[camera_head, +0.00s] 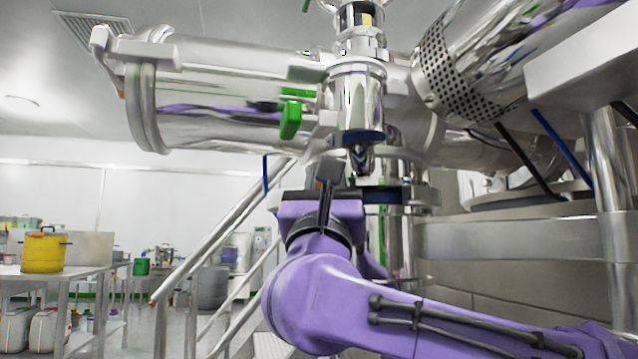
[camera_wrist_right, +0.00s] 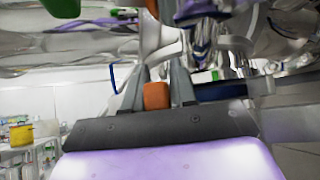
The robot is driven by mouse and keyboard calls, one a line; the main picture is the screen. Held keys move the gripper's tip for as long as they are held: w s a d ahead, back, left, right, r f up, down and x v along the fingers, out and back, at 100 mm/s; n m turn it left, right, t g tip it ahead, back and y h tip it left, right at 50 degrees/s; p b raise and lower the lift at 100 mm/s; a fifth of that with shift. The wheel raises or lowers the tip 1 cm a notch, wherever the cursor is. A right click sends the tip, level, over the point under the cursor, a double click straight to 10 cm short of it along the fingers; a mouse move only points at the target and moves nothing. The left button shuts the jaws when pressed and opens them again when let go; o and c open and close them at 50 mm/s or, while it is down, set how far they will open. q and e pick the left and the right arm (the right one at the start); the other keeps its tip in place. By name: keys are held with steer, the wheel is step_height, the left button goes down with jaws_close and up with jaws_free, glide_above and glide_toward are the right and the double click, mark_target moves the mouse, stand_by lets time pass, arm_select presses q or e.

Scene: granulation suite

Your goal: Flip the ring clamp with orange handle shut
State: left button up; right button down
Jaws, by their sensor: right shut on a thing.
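The orange handle (camera_wrist_right: 156,96) of the ring clamp shows in the right wrist view as a small block between my right gripper's two grey fingers. My right gripper (camera_wrist_right: 158,88) is shut on it. In the head view this gripper (camera_head: 328,172) is raised under the steel vessel's lower fittings, at the picture's middle, and the handle is hidden there. The clamp's ring cannot be made out clearly, so I cannot tell how far it stands open. Another small orange piece (camera_wrist_right: 151,8) shows at the wrist view's top edge. My left gripper is not in view.
A green handle (camera_head: 290,119) is on the steel pipework above the gripper. A steel stair rail (camera_head: 215,235) runs at left. A yellow pot (camera_head: 46,252) stands on a table farther left. Vessel parts crowd the space above and right of the gripper.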

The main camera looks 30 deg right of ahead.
steer(key=shift+d+r, duration=0.1)
steer(key=c, duration=1)
jaws_free()
steer(key=b+v, duration=1)
steer(key=shift+f, duration=0.2)
